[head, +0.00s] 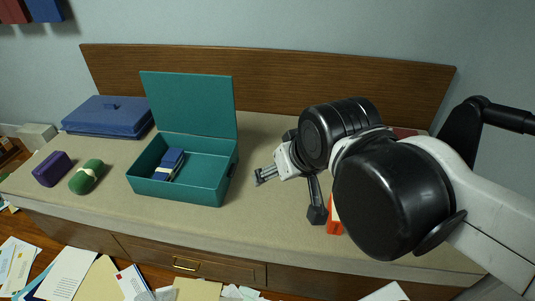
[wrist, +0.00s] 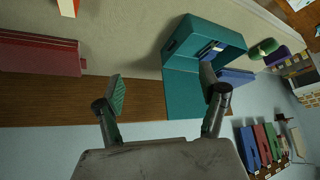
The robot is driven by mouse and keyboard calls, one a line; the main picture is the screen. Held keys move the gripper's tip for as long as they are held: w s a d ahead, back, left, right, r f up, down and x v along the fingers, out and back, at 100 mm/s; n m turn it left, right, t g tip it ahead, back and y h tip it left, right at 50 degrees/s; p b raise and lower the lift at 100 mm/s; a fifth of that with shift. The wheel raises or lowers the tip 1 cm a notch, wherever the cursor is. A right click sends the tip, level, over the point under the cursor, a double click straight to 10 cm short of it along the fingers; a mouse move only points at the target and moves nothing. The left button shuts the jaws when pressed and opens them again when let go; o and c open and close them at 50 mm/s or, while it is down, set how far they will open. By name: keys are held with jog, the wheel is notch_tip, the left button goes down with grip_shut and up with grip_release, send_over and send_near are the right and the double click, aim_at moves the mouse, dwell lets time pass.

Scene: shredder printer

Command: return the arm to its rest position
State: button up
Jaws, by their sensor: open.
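My gripper (head: 287,190) is over the right half of the bench top in the head view, to the right of the teal box. Its fingers are spread apart with nothing between them, as the wrist view also shows (wrist: 162,88). My arm reaches in from the right edge of the head view and hides part of the bench behind it.
An open teal box (head: 190,190) holds a dark blue item (head: 170,163). Left of it are a green roll (head: 86,177), a purple block (head: 51,169) and a blue case (head: 108,117). An orange-red object (head: 335,216) is partly behind my arm. Papers litter the floor.

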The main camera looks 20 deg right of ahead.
jog(key=shift+s+d+f, duration=0.1)
jog(key=shift+s+f, duration=0.35)
jog(key=shift+s, duration=0.05)
jog(key=shift+r, duration=0.1)
notch_tip(320, 180, up, 9)
jog(key=p, duration=0.9)
jog(key=shift+r+p, duration=0.2)
jog(key=shift+p, duration=0.1)
